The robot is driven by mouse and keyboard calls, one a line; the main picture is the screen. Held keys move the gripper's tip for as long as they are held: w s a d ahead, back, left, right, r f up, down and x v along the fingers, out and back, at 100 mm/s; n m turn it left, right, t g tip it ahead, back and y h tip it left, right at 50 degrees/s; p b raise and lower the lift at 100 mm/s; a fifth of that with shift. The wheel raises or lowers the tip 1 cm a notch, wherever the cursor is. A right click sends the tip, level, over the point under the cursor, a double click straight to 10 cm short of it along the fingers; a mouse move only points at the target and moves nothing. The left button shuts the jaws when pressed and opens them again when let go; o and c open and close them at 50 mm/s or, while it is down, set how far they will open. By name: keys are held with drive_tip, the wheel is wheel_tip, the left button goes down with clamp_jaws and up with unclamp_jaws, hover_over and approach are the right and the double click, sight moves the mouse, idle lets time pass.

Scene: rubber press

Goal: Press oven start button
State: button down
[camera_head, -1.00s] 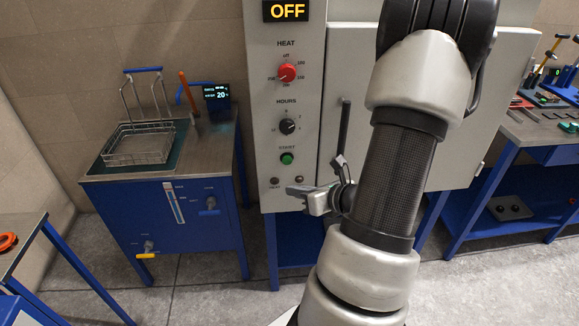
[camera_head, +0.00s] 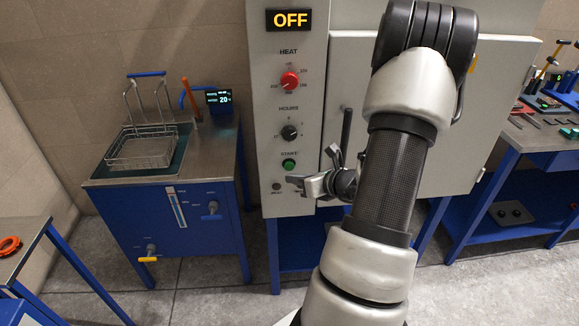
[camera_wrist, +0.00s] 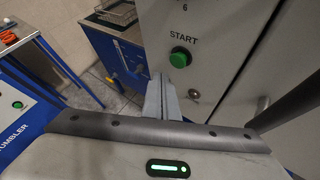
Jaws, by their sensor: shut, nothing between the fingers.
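The oven's green start button (camera_head: 289,165) sits low on the grey control panel, under the START label. It also shows in the wrist view (camera_wrist: 180,58). My gripper (camera_head: 292,181) is shut and empty, a little below the button in the head view. In the wrist view my gripper's fingers (camera_wrist: 160,82) show together, with the tips below and left of the button. The fingers look apart from the button, though the distance to the panel is hard to tell. The oven display (camera_head: 290,20) reads OFF.
Above the button are the red HEAT knob (camera_head: 290,80) and the black HOURS knob (camera_head: 290,132). The oven door handle (camera_head: 346,130) stands upright right of the panel. A blue bench (camera_head: 165,215) with a wire basket (camera_head: 141,148) stands left.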

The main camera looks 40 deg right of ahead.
sight(286, 170)
drive_tip(key=shift+w+d, duration=0.4)
drive_tip(key=shift+w, duration=0.3)
drive_tip(key=shift+w, duration=0.1)
idle(1.5)
drive_tip(key=shift+w+d, duration=0.2)
drive_tip(key=shift+w, duration=0.05)
drive_tip(key=shift+w+d, duration=0.4)
drive_tip(key=shift+w, duration=0.25)
idle(1.1)
drive_tip(key=shift+s, duration=0.15)
drive_tip(key=shift+s+a+b, duration=0.4)
drive_tip(key=shift+s+a, duration=0.2)
drive_tip(key=shift+s, duration=0.3)
drive_tip(key=shift+s+a+b, duration=0.15)
drive_tip(key=shift+s+a, duration=0.3)
drive_tip(key=shift+s, duration=0.25)
drive_tip(key=shift+s+a+b, duration=0.2)
drive_tip(key=shift+s+a, duration=0.2)
drive_tip(key=shift+s, duration=0.3)
drive_tip(key=shift+s+a+b, duration=0.15)
drive_tip(key=shift+s+a, duration=0.3)
drive_tip(key=shift+s, duration=0.25)
drive_tip(key=shift+a, duration=0.1)
